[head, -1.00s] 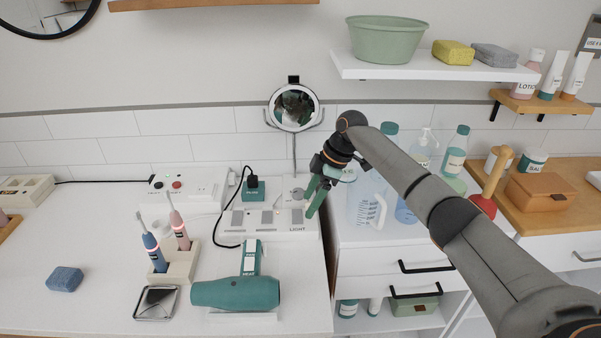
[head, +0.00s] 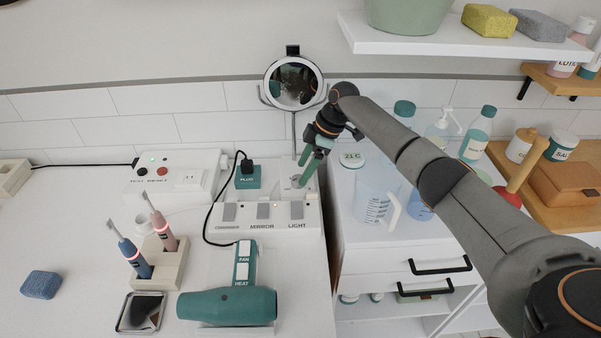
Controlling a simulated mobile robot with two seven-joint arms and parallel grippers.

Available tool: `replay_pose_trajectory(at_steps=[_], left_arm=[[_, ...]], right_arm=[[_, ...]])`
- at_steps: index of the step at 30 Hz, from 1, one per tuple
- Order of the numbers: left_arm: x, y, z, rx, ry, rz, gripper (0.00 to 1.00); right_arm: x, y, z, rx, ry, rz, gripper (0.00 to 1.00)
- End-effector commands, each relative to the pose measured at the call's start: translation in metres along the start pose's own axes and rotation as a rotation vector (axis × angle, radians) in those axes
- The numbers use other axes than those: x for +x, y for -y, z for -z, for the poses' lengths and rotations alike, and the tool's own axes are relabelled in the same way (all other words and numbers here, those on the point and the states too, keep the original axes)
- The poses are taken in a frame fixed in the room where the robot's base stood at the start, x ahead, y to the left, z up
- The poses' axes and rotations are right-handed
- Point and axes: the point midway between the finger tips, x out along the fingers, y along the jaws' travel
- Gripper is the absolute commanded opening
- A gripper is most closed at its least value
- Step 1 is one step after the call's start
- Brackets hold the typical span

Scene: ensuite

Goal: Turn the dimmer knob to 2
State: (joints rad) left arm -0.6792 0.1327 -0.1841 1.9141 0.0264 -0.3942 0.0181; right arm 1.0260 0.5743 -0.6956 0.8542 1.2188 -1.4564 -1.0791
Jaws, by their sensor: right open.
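The dimmer knob (head: 295,181), a small grey piece partly hidden by my fingers, sits at the back right of the white switch panel (head: 283,225) on the counter. Its setting is too small to read. My right gripper (head: 303,175) is open, with green fingers pointing down at the knob. I cannot tell whether the fingers touch it. My left gripper is not in view.
Rocker switches (head: 263,211) line the panel's front, and a green plug (head: 247,175) with a black cord stands left of the knob. A round mirror (head: 294,82) rises behind. A hair dryer (head: 228,305) lies in front. A clear jug (head: 374,200) stands right.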

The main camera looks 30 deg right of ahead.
Motion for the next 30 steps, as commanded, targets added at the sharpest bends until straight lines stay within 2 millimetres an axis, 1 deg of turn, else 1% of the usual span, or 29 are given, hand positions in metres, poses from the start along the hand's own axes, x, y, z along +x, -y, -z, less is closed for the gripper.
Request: replay_pose_trajectory(at_steps=[1, 3, 6, 10, 17, 30], left_arm=[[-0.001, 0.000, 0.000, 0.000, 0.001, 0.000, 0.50], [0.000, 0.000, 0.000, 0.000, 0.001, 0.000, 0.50], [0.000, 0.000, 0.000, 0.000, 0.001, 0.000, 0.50], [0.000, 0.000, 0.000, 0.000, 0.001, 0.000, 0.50], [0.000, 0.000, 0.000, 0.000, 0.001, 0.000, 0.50], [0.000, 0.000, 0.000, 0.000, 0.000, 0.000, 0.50]], right_arm=[[0.008, 0.001, 0.000, 0.001, 0.001, 0.003, 0.74], [0.018, 0.001, 0.000, 0.002, 0.001, 0.003, 0.74], [0.026, 0.000, 0.000, 0.001, 0.000, 0.001, 0.74], [0.031, 0.000, 0.000, 0.000, 0.001, 0.000, 0.74], [0.031, 0.000, 0.000, 0.000, 0.001, 0.000, 0.73], [0.031, 0.000, -0.001, 0.001, 0.000, 0.000, 0.23]])
